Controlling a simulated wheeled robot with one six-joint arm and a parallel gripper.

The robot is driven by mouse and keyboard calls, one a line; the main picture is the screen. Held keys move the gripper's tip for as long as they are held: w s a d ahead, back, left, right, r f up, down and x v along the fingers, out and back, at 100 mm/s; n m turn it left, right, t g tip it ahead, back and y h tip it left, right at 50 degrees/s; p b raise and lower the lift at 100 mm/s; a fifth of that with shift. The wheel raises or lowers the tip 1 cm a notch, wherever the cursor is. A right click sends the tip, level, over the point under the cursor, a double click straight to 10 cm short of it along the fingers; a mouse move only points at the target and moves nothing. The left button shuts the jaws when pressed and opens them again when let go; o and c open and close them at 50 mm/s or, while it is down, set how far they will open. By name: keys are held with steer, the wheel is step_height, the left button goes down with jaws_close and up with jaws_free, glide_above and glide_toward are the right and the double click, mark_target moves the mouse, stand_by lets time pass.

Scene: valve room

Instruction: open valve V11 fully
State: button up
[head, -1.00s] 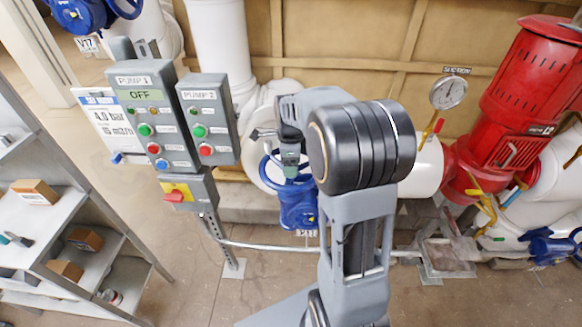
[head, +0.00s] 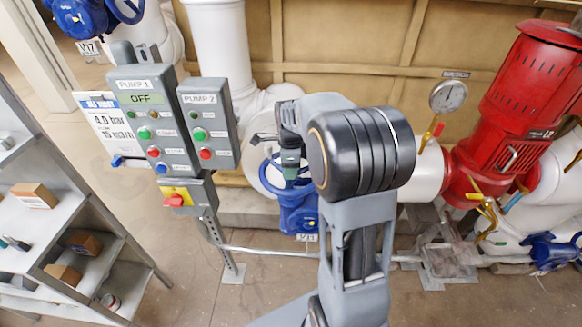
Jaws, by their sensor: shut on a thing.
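A blue valve (head: 298,216) with a blue handwheel (head: 268,176) stands low in the middle of the head view, in front of white pipework. A small white tag (head: 307,238) hangs under it and appears to read V11. My gripper (head: 291,172) reaches down to the handwheel and is shut on its rim. My arm covers the right part of the wheel, and the fingertips are only partly visible.
A grey panel (head: 148,125) for Pump 1, display OFF, and the Pump 2 panel (head: 208,128) stand close on the left. A shelf (head: 60,235) is at far left. The red pump motor (head: 515,95) and pressure gauge (head: 448,96) are right. A pipe (head: 265,249) runs low across the floor.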

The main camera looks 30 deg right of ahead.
steer(key=shift+s+f, duration=0.15)
steer(key=shift+f, duration=0.2)
steer(key=n, duration=0.6)
steer(key=shift+n, duration=0.3)
steer(key=n, duration=0.7)
steer(key=shift+p, duration=0.3)
steer(key=n, duration=1.3)
steer(key=shift+n, duration=0.4)
